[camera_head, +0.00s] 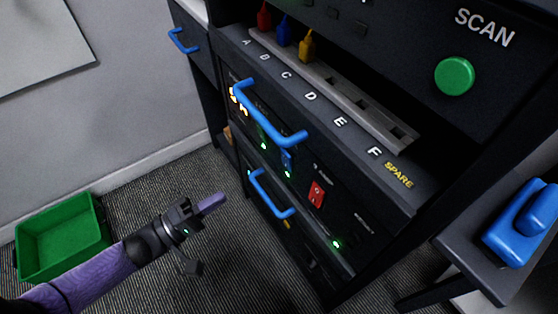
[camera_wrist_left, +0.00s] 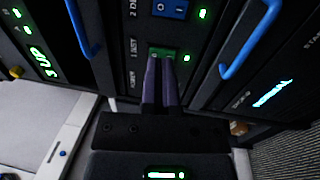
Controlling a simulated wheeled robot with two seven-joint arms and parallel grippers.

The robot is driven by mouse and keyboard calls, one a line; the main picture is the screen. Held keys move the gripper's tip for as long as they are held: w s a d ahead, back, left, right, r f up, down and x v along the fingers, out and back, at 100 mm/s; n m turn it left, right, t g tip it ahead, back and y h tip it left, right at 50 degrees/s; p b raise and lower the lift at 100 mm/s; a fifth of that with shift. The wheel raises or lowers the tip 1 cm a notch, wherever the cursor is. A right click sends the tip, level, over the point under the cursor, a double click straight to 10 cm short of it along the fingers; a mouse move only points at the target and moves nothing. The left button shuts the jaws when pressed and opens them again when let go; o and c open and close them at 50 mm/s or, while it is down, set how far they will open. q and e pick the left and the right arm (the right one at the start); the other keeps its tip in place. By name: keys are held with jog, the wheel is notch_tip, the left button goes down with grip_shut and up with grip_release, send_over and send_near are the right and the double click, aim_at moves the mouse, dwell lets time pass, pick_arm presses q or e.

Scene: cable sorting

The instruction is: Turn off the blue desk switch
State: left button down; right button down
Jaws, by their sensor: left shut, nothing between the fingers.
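The blue desk switch (camera_head: 287,160) is a rocker on the dark cabinet front, between the two blue handles, with a lit green light beside it. In the left wrist view the blue switch (camera_wrist_left: 170,9) is at the top edge, partly cut off, with a lit green light to its right. My left gripper (camera_head: 220,199) is shut and empty, left of the cabinet in the head view. In the left wrist view its purple fingers (camera_wrist_left: 161,65) point at a green switch (camera_wrist_left: 162,53) below the blue one and partly cover it; I cannot tell whether they touch. My right gripper is not in view.
Blue handles (camera_head: 268,113) (camera_head: 270,194) stick out above and below the switch row. A red switch (camera_head: 316,194) is farther right. A green bin (camera_head: 62,238) stands on the carpet at left. A blue object (camera_head: 522,224) sits on a side surface at right.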

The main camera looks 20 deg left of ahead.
pick_arm(q)
jog(key=b, duration=0.5)
send_near(285, 157)
jog(key=x, duration=0.7)
jog(key=shift+f, duration=0.2)
jog(key=shift+w+d+r, duration=0.1)
jog(key=shift+w+r, duration=0.05)
jog(key=shift+w, duration=0.05)
jog(key=shift+r+p, duration=0.1)
jog(key=shift+p, duration=0.2)
